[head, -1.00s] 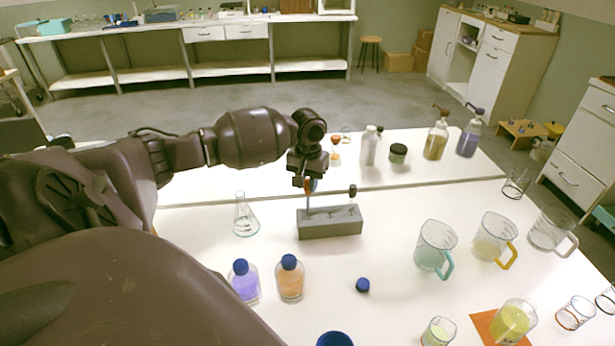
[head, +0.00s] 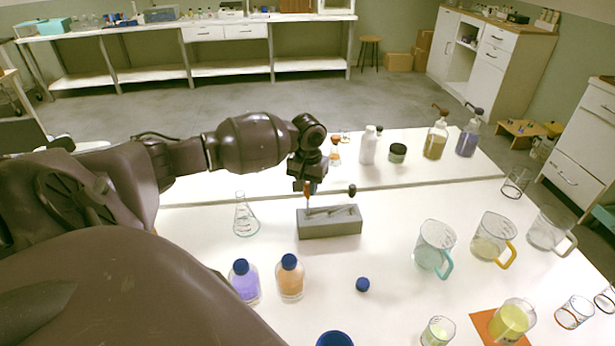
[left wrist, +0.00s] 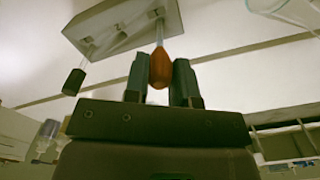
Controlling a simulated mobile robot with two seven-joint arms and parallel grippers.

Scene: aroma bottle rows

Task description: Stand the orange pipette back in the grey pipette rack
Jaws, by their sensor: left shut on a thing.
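The orange pipette (head: 309,188) hangs upright, bulb up, in my left gripper (head: 304,187). In the left wrist view its orange bulb (left wrist: 160,70) is between the two fingers (left wrist: 160,82), and its thin pale stem points at the rack. The grey pipette rack (head: 330,228) stands on the white table right below the gripper; it also shows in the left wrist view (left wrist: 105,20). The stem's lower end meets the left end of the rack's top; I cannot tell how deep it sits in a hole. My right gripper is out of view.
A dark-bulbed pipette (head: 352,190) stands at the rack's right end. A glass flask (head: 245,218) is left of the rack; purple (head: 244,282) and orange (head: 289,279) bottles stand in front. A blue cap (head: 362,285) lies nearer. Jugs (head: 435,248) stand to the right.

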